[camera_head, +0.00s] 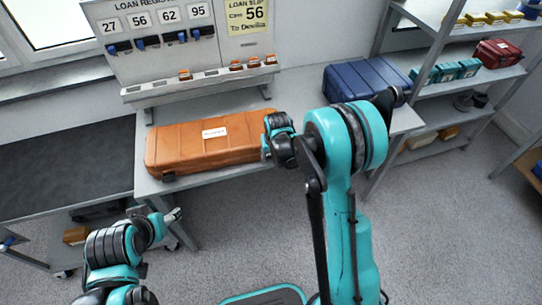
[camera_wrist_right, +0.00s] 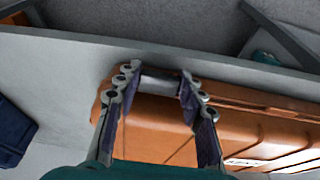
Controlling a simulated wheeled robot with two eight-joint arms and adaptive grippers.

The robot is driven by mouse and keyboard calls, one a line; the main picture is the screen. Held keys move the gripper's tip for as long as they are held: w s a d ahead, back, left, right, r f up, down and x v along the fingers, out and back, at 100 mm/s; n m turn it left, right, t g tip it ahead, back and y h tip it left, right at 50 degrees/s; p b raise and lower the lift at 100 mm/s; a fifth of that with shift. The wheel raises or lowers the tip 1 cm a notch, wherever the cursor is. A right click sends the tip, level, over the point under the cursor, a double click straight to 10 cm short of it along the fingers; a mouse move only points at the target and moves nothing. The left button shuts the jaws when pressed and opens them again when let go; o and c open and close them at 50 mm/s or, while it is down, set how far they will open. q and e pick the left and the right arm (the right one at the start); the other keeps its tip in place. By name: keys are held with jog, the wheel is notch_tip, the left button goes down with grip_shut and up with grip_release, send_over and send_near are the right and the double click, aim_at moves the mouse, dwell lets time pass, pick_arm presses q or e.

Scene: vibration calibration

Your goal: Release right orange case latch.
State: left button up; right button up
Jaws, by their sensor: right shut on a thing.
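The orange case (camera_head: 205,142) lies closed on the grey table, with a white label on its top. Its left latch (camera_head: 168,177) is a small dark spot low on the front. In the head view my right gripper (camera_head: 268,152) is at the case's right end and hides the right latch. In the right wrist view the right gripper (camera_wrist_right: 160,88) has its fingers spread around the grey right latch (camera_wrist_right: 160,82) at the case's edge, shut on it. My left gripper (camera_head: 174,215) hangs empty in front of the table; its finger gap is unclear.
A blue case (camera_head: 365,80) stands on the table to the right. The loan register board (camera_head: 160,40) and a sloped rack (camera_head: 200,82) stand behind the orange case. Shelves (camera_head: 470,80) with small boxes are at the right. A dark-topped bench (camera_head: 65,165) is at the left.

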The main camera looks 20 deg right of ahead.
jog(key=shift+s+f+t+b, duration=0.35)
jog(key=shift+t+b, duration=0.9)
jog(key=shift+b, duration=0.55)
jog(key=shift+s+f+t+b, duration=0.2)
jog(key=shift+f+t+b, duration=0.1)
jog(key=shift+t+b, duration=1.25)
jog(key=shift+s+f+t+b, duration=0.35)
jog(key=shift+t+b, duration=0.65)
jog(key=shift+b, duration=1)
jog(key=o, duration=1.2)
jog(key=shift+c, duration=0.2)
jog(key=shift+r, duration=0.1)
jog(key=v, duration=1.1)
jog(key=shift+s, duration=0.4)
jog(key=shift+a+r, duration=0.1)
jog(key=shift+r, duration=0.05)
